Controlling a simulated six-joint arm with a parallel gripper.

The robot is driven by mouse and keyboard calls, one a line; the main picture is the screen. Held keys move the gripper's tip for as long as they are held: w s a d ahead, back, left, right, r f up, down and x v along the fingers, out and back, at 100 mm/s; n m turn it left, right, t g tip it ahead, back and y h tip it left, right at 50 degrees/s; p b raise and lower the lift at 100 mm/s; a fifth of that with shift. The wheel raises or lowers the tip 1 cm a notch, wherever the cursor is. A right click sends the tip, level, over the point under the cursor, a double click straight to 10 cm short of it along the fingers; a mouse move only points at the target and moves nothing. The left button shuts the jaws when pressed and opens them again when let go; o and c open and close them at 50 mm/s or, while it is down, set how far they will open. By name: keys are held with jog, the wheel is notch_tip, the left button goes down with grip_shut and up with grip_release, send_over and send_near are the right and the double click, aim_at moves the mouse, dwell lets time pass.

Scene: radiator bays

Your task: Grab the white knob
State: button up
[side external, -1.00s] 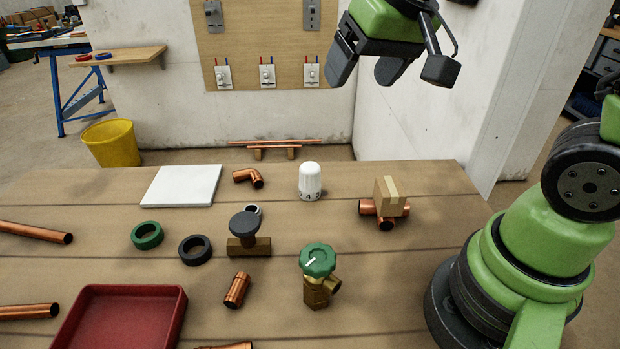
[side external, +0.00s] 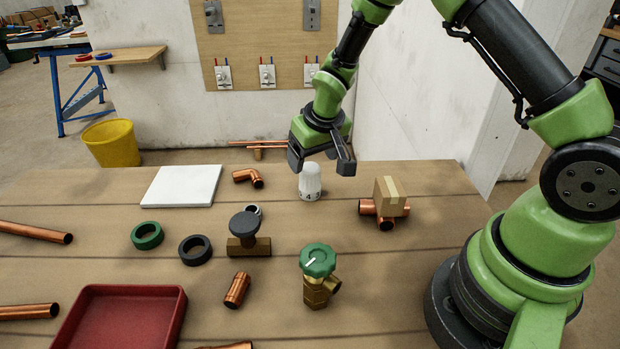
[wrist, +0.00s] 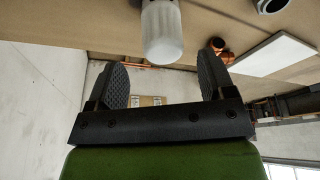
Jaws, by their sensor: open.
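The white knob (side external: 310,184) stands upright on the wooden bench, with a "4" on its lower band. In the wrist view the knob (wrist: 162,34) hangs in from the top edge, ahead of the fingertips and between their lines. My gripper (side external: 322,165) is open, just above and around the top of the knob in the side view; its fingers lie to either side. In the wrist view my gripper (wrist: 163,76) has nothing between its fingers. I cannot tell whether a finger touches the knob.
A green-topped valve (side external: 318,262) and dark-topped valve (side external: 246,233) stand nearer. A red tray (side external: 120,318) sits front left.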

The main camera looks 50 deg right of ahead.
aim_at(310, 166)
jog(key=x, duration=0.5)
jog(key=shift+a+f, duration=0.1)
jog(key=shift+a, duration=0.1)
jog(key=c, duration=1)
